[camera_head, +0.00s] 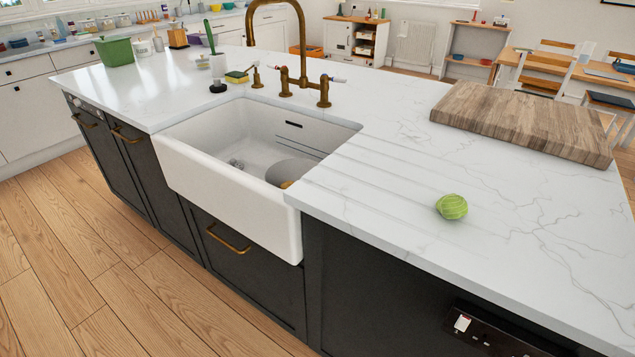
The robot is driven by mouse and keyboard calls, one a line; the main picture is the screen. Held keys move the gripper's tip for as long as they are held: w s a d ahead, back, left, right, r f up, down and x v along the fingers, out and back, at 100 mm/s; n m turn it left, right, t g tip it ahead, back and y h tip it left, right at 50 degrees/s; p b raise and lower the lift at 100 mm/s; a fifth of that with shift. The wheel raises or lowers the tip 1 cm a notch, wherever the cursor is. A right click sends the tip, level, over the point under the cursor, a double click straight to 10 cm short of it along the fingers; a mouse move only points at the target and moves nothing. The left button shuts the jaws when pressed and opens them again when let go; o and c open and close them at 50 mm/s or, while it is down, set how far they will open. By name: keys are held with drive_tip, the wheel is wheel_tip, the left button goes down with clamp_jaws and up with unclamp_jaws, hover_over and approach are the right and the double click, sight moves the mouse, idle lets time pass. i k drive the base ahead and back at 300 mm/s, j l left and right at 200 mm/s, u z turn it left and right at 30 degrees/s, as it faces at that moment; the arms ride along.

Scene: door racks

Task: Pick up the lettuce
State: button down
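The lettuce (452,207) is a small round pale-green head. It sits on the white marble countertop (400,215), to the right of the sink and near the counter's front edge. Nothing touches it and it is fully visible. My gripper is not in view.
A white sink (230,195) with a brass faucet (303,85) lies left of the lettuce; a grey object is partly visible inside it. A thick wooden board (525,120) lies at the back right. A green tub (115,51) stands far left. The counter around the lettuce is clear.

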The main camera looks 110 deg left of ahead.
sight(452, 205)
drive_tip(key=u, duration=0.45)
drive_tip(key=j+u, duration=0.15)
drive_tip(key=u, duration=0.75)
drive_tip(key=j+u, duration=0.1)
drive_tip(key=u, duration=0.75)
drive_tip(key=i+j+u, duration=0.25)
drive_tip(key=i+j, duration=0.15)
drive_tip(key=k+z, duration=0.1)
drive_tip(key=z, duration=0.45)
